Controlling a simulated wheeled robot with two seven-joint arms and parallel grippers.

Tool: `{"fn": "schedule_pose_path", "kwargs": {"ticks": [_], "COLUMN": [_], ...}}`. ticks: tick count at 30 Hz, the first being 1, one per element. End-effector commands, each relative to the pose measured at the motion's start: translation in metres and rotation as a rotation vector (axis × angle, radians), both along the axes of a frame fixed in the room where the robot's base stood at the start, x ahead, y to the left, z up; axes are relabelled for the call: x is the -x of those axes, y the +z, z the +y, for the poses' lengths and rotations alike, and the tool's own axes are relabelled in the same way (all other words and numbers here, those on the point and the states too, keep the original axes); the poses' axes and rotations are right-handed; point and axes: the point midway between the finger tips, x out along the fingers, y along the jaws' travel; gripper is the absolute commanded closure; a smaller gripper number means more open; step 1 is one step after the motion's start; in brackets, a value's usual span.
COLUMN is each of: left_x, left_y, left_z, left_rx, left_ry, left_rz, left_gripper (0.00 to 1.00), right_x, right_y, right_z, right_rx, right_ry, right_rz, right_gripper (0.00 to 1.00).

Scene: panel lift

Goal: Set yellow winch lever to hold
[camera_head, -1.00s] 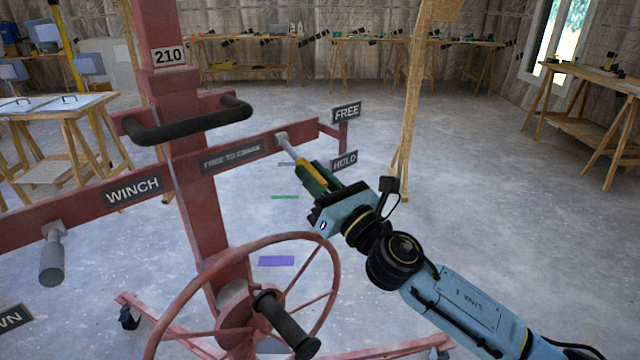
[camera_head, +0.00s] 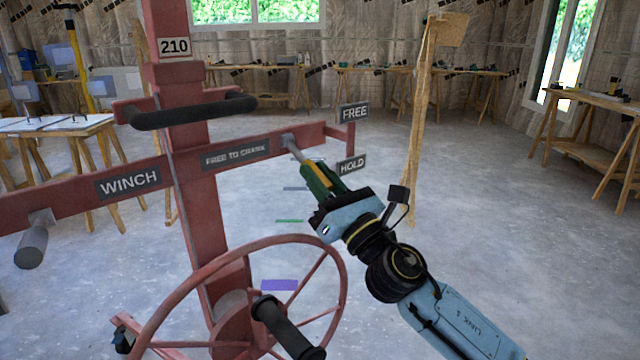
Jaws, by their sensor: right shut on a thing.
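The yellow winch lever (camera_head: 312,169) juts from a pivot at the right part of the red crossbar and slants down to the right, a little below and left of the HOLD sign (camera_head: 351,164). The FREE sign (camera_head: 354,112) is above HOLD. My right gripper (camera_head: 328,188) is shut on the lever's outer part; its green-and-dark fingers hide the lever's end. My left gripper is out of view.
The red winch post (camera_head: 188,110) carries a black bar handle (camera_head: 190,112), a WINCH label (camera_head: 129,182) and a grey handle (camera_head: 33,246). A red crank wheel (camera_head: 340,290) with a black grip (camera_head: 287,326) is below my gripper. A wooden post (camera_head: 419,120) stands behind.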

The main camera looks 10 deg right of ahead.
Motion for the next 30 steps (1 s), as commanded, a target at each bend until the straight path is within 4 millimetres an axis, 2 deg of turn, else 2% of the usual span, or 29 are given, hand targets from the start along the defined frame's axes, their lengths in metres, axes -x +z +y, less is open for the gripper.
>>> {"fn": "schedule_pose_path", "kwargs": {"ticks": [6, 16, 17, 21, 30], "left_x": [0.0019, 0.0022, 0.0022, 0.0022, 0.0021], "left_y": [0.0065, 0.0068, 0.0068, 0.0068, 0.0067], "left_z": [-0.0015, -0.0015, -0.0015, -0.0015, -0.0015], "left_rx": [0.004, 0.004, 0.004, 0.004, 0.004], "left_ry": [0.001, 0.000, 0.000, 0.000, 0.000], "left_rz": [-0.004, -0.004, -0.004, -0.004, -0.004], "left_gripper": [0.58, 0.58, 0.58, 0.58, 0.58], "right_x": [-0.0010, -0.0009, -0.0009, -0.0006, 0.0004], "right_y": [-0.0018, -0.0042, -0.0044, -0.0041, -0.0035], "right_z": [-0.0006, 0.0004, 0.0004, 0.0006, 0.0005], "right_rx": [-0.001, 0.001, 0.001, 0.001, 0.001], "right_ry": [-0.003, -0.001, -0.001, 0.000, 0.002], "right_rz": [-0.001, 0.002, 0.003, 0.002, 0.000], "right_gripper": [1.00, 1.00, 0.78, 0.60, 0.58]}}
